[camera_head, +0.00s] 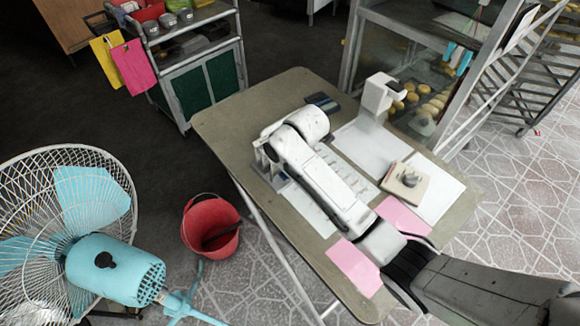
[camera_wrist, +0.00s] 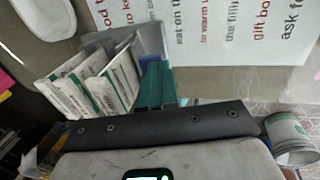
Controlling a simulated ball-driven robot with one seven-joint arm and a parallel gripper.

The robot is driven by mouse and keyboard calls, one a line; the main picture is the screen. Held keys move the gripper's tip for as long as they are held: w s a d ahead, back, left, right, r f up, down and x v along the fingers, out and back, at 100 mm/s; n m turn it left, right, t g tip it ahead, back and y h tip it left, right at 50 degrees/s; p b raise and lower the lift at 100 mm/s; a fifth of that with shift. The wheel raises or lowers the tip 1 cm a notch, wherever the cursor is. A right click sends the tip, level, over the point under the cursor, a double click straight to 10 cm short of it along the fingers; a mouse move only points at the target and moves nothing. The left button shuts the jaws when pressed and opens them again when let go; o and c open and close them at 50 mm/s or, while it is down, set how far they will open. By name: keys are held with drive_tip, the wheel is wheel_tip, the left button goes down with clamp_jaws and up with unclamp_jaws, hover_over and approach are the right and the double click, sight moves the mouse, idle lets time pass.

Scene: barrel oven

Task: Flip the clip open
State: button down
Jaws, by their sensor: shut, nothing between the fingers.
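No clip can be made out with certainty. In the wrist view, my gripper (camera_wrist: 156,88) shows as two green fingers pressed together, with nothing seen between them. Their tips are close to a small blue part and a grey upright panel (camera_wrist: 147,38). Just left of the fingers stand several white printed cards or packets (camera_wrist: 90,85) in a row; whether the fingers touch them is unclear. In the head view, my white arm reaches across the table and hides most of the gripper's end. A grey holder (camera_head: 262,160) shows beside the arm's far end.
The folding table (camera_head: 228,118) carries white sheets (camera_head: 368,148), pink sheets (camera_head: 355,267), a white stand (camera_head: 378,95) and a beige block with a grey part on top (camera_head: 405,190). A red bucket (camera_head: 210,228) and a fan (camera_head: 110,265) are left; a glass case (camera_head: 400,50) stands behind.

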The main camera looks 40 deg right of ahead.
drive_tip(key=shift+s+f+t, duration=0.45)
drive_tip(key=shift+s+t, duration=0.1)
drive_tip(key=shift+t, duration=0.35)
drive_tip(key=shift+w+r, duration=0.1)
drive_tip(key=shift+w+r, duration=0.25)
drive_tip(key=shift+w, duration=0.5)
drive_tip(key=shift+r, duration=0.1)
